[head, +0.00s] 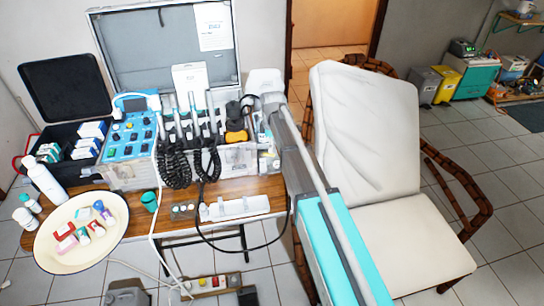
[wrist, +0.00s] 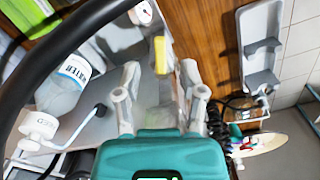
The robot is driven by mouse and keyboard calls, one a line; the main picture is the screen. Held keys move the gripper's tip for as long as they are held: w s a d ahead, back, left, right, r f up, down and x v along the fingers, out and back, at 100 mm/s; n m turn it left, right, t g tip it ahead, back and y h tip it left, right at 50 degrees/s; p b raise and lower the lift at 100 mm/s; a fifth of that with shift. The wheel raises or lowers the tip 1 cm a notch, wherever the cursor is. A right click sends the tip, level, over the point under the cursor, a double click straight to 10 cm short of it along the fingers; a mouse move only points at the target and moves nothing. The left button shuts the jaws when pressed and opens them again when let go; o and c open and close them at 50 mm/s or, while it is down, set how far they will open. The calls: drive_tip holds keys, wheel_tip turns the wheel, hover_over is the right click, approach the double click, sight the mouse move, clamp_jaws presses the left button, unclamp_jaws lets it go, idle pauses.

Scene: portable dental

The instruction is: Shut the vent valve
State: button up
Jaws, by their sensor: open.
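In the wrist view my gripper (wrist: 159,74) is open, with its two pale fingers spread apart and nothing held. A small yellow piece (wrist: 160,54), which may be the vent valve's handle, shows just beyond and between the fingertips. I cannot tell its exact depth or whether it is turned open or shut. A small round gauge (wrist: 141,13) sits above it. In the head view my arm crosses the right end of the dental unit (head: 130,135), and it hides much of that end; the valve cannot be made out there.
A water bottle (wrist: 67,84) and a black hose (wrist: 62,38) are close on the left in the wrist view. A white holder (wrist: 262,50) is on the right. In the head view a cream basin (head: 48,246) is at the left and a white chair (head: 368,135) at the right.

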sight(267, 155)
drive_tip(key=shift+f+b, duration=1.6)
drive_tip(key=shift+f, duration=0.25)
clamp_jaws()
